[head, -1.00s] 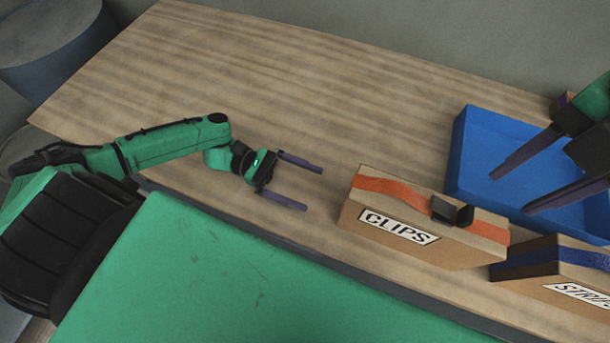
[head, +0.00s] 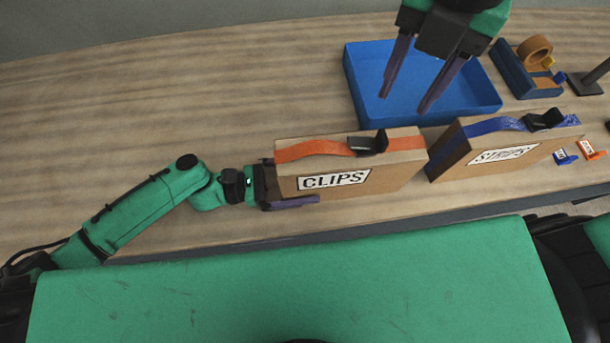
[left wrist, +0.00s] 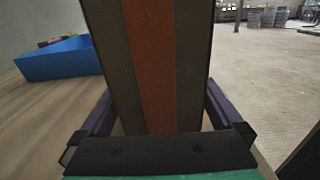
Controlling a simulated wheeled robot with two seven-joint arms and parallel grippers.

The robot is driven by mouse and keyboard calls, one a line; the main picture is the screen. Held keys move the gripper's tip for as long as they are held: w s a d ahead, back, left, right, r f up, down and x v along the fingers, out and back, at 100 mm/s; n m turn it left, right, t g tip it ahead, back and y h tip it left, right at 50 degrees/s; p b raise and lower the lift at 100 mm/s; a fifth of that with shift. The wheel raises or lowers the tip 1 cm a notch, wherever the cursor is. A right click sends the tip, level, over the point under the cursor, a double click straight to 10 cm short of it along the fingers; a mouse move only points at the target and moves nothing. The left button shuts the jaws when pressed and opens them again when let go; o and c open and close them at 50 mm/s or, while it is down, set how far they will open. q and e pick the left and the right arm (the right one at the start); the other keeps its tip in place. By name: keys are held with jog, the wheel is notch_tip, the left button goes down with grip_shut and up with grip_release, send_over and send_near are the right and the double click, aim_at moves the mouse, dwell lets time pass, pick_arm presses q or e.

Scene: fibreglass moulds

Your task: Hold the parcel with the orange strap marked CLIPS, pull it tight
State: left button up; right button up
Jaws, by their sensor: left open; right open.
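The CLIPS parcel (head: 400,172) is a brown box standing on the table, with an orange strap (head: 310,148) over its top and a black buckle (head: 368,143) on the strap. My left gripper (head: 292,187) is open at the parcel's left end, one finger along its front face and the other hidden behind it. In the left wrist view the parcel's end with the orange strap (left wrist: 150,60) stands between the two fingers. My right gripper (head: 412,92) is open and empty above the blue tray, behind the parcel.
The blue tray (head: 358,72) lies behind the parcel. A STRIPS parcel (head: 540,152) with a blue strap stands close to the right. A tape dispenser (head: 520,82) and small blue and orange tags (head: 588,150) are farther right. The table's left side is clear.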

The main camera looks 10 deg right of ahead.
aim_at(385, 136)
pick_arm(q)
jog(key=shift+d, duration=0.3)
grip_shut()
jog(key=shift+a, duration=0.1)
pick_arm(e)
jog(key=o, duration=0.3)
jog(key=d+r+m+y, duration=0.1)
jog(key=d+m+y, duration=0.35)
jog(key=m, duration=0.55)
jog(key=shift+m, duration=0.4)
jog(key=x, duration=1.1)
jog(key=shift+d+f, duration=0.15)
jog(key=shift+f, duration=0.15)
grip_shut()
